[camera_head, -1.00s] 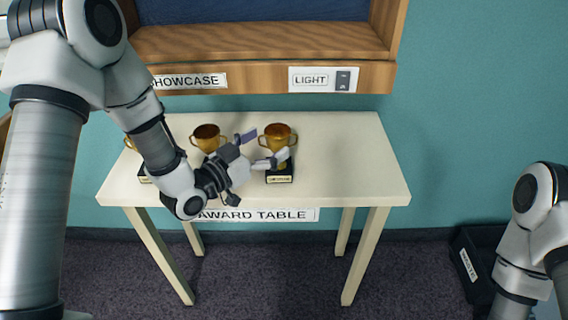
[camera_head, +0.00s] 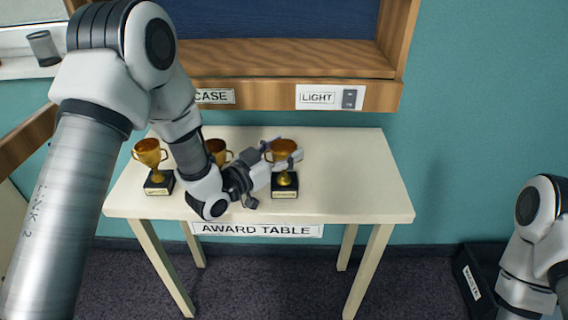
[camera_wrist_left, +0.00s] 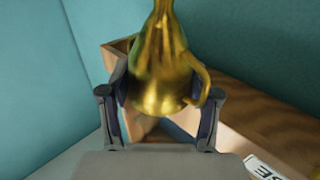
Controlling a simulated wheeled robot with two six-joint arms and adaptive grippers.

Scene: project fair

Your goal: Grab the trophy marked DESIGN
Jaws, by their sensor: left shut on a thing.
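Three gold trophies on black bases stand on the award table (camera_head: 350,175): a left trophy (camera_head: 150,155), a middle trophy (camera_head: 217,148) and a right trophy (camera_head: 284,180). The base labels are too small to read, so I cannot tell which says DESIGN. My left gripper (camera_head: 279,158) is shut on the right trophy, which looks upright with its base at the table top. In the left wrist view the gold cup (camera_wrist_left: 160,75) sits between the two fingers. My arm partly hides the middle trophy. My right gripper is out of view.
A wooden showcase (camera_head: 260,50) with a LIGHT switch plate (camera_head: 329,97) is on the wall behind and above the table. The right part of the table top is clear. A dark bin (camera_head: 470,270) stands on the floor at right.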

